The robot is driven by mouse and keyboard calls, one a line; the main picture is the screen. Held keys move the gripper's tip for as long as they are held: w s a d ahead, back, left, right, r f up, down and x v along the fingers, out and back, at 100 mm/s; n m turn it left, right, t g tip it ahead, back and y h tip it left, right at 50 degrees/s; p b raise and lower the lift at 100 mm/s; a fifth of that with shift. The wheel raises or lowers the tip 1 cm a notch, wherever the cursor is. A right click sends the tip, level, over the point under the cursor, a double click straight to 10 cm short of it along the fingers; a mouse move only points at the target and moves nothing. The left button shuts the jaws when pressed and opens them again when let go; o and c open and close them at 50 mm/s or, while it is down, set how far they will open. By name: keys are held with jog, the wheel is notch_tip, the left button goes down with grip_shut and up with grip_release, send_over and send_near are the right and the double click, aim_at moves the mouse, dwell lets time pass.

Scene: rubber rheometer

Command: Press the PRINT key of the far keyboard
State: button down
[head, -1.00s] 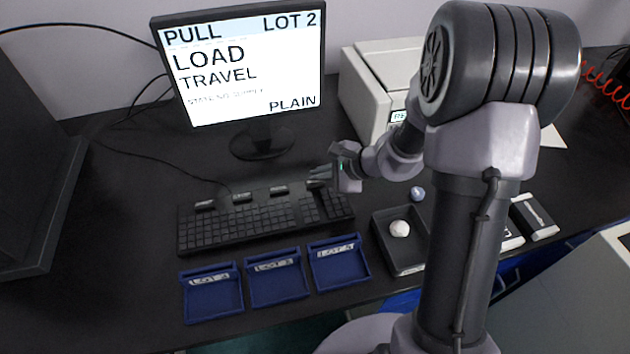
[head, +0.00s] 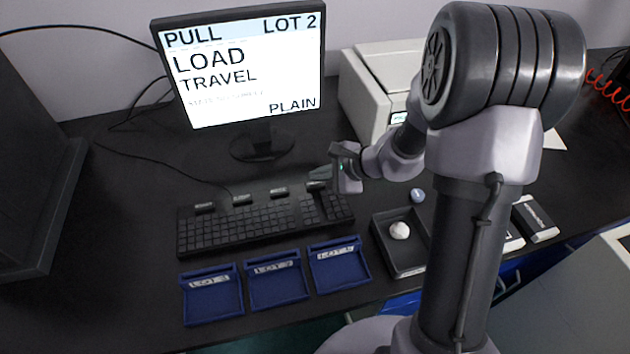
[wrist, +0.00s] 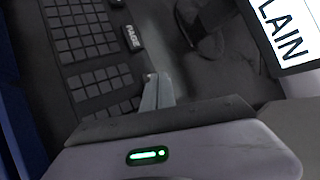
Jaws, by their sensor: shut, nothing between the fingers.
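The dark keyboard (head: 265,222) lies in front of the monitor. Several raised, labelled keys stand along its back edge; their labels are too small to read in the head view. The rightmost of them (head: 316,186) is just below my gripper (head: 318,174). In the wrist view one raised key (wrist: 131,38) has a label that looks like PAGE. My gripper is shut and empty, and its fingertips (wrist: 152,90) are beside the keyboard's back edge, past that key. The fingers hide what is directly under them. I cannot tell whether they touch a key, and no PRINT label is readable.
The monitor (head: 245,65) stands behind the keyboard, showing LOAD TRAVEL, LOT 2 and PLAIN. Blue lot trays (head: 277,293) lie in front. A black tray (head: 412,268) with a white lump is to the right. A pale machine (head: 368,95) stands behind my arm.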

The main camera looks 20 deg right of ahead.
aim_at(318, 185)
jog(key=shift+r, duration=0.4)
notch_tip(318, 185, up, 5)
jog(key=p, duration=0.4)
jog(key=shift+r, duration=0.1)
dwell(0.5)
jog(key=s+a+r+n+g+h, duration=0.1)
jog(key=s+a+r+n, duration=0.35)
jog(key=s+r, duration=0.4)
jog(key=s+a+r+n+g, duration=0.1)
jog(key=s+a+r+n, duration=0.3)
jog(key=s+r+n, duration=0.4)
jog(key=s+d+n+t+h, duration=0.1)
jog(key=s+d+h, duration=0.2)
jog(key=s, duration=0.6)
jog(key=shift+d+r+n, duration=0.25)
jog(key=shift+d+n, duration=0.1)
jog(key=shift+d, duration=0.1)
